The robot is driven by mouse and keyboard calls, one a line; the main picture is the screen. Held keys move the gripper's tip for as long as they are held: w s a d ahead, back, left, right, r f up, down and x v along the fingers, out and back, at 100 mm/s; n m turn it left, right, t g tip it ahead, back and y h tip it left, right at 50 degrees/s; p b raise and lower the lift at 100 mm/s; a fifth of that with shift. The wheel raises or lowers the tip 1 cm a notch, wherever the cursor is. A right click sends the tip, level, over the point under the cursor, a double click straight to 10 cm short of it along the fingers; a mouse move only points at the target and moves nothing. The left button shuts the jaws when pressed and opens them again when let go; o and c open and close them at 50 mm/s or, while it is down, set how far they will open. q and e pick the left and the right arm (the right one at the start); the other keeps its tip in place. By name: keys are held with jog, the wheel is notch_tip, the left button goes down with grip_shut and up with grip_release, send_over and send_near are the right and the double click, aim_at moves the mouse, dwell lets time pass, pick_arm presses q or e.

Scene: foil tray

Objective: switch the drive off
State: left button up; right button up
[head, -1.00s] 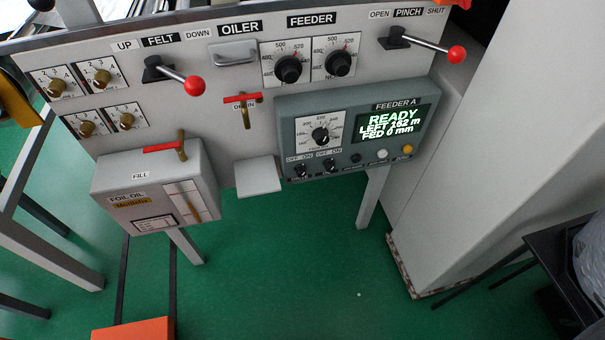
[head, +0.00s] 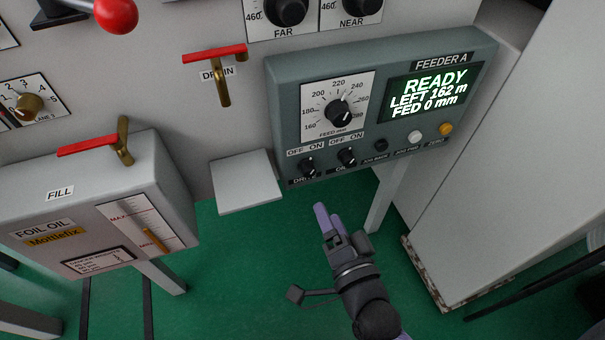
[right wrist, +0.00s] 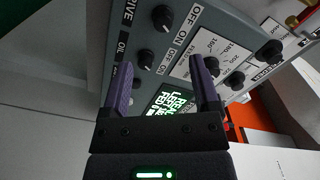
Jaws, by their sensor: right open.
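The drive switch (head: 307,167) is a small black knob at the lower left of the grey feeder panel (head: 290,110), under an OFF ON label. Its pointer seems to lean toward ON, but it is small. The similar oil switch (head: 347,156) is just to its right. My right gripper (head: 327,213) is open and empty, below the panel and apart from it. In the right wrist view, the drive switch (right wrist: 163,18) is above the space between the fingers (right wrist: 160,62), and the oil switch (right wrist: 145,55) appears between the fingertips. My left gripper is out of view.
The panel display (head: 432,95) reads READY, LEFT 162 m, FED 0 mm. A feed dial (head: 339,112) sits above the switches, with small buttons (head: 415,136) to the right. A grey ledge (head: 246,182) juts out left of the panel. The foil oil box (head: 95,215) stands further left.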

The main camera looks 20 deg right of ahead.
aim_at(310, 174)
jog(key=w+b, duration=0.3)
jog(key=w, duration=0.5)
jog(key=shift+w+a, duration=0.1)
jog(key=shift+w, duration=0.05)
jog(key=shift+w+r+b, duration=0.15)
jog(key=shift+w+b, duration=0.2)
jog(key=shift+w, duration=0.15)
jog(key=c, duration=0.4)
grip_shut()
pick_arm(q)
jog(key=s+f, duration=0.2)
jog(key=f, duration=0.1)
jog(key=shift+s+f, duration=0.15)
